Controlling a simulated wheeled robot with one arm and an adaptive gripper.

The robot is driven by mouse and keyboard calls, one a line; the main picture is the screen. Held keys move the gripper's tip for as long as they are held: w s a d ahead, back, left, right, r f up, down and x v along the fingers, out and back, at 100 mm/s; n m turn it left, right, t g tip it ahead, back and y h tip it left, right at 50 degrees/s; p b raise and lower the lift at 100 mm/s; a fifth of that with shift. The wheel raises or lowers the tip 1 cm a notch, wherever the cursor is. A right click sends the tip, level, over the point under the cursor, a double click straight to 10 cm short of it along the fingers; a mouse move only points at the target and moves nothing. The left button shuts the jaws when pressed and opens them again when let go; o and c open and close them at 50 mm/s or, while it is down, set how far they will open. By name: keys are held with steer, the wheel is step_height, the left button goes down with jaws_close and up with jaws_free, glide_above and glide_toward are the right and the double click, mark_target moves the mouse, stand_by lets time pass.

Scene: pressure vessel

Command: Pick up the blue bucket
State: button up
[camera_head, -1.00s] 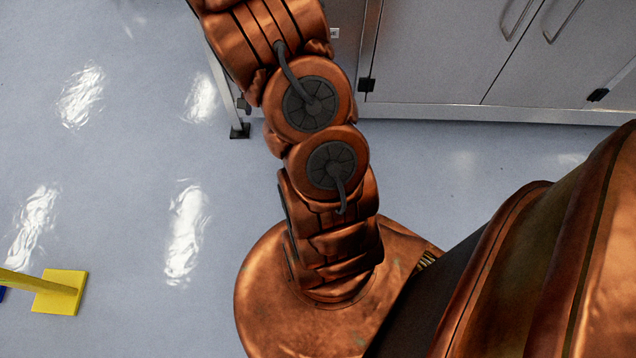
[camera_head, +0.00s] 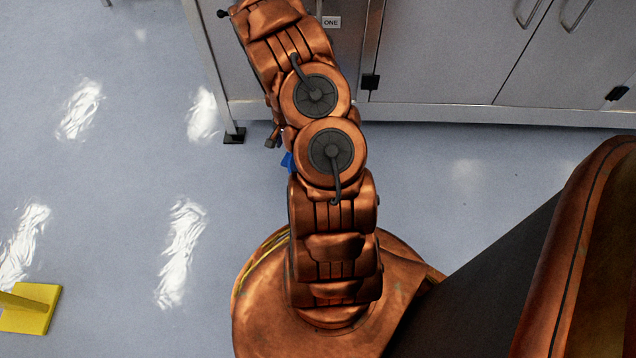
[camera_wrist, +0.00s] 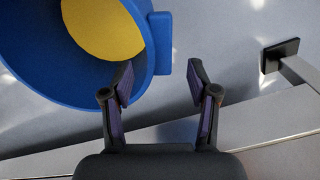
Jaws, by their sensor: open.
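The blue bucket (camera_wrist: 30,70) fills the upper left of the wrist view, its open mouth facing the camera, with a round yellow surface inside. A blue block-like part (camera_wrist: 160,45) juts from its rim on the right. My gripper (camera_wrist: 160,72) is open and empty. Its left finger overlaps the bucket's rim in the picture; I cannot tell whether it touches. Its right finger is right of the bucket, over bare floor. In the head view only a small blue patch (camera_head: 287,162) shows beside my arm, probably the bucket; my arm hides the rest and the gripper.
A grey cabinet (camera_head: 440,60) stands along the back, with a metal leg on a black foot (camera_head: 234,136) at its left corner. That foot also seems to show in the wrist view (camera_wrist: 280,54). A yellow base (camera_head: 30,308) stands at the lower left. The floor between is clear.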

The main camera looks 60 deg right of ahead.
steer(key=shift+s+a+f+b, duration=0.1)
steer(key=shift+a+f+b, duration=0.1)
steer(key=shift+f+b, duration=0.85)
steer(key=shift+a+f+b, duration=0.15)
steer(key=shift+f+b, duration=0.3)
steer(key=shift+f, duration=1.15)
steer(key=shift+r, duration=0.1)
steer(key=shift+c, duration=0.2)
jaws_close()
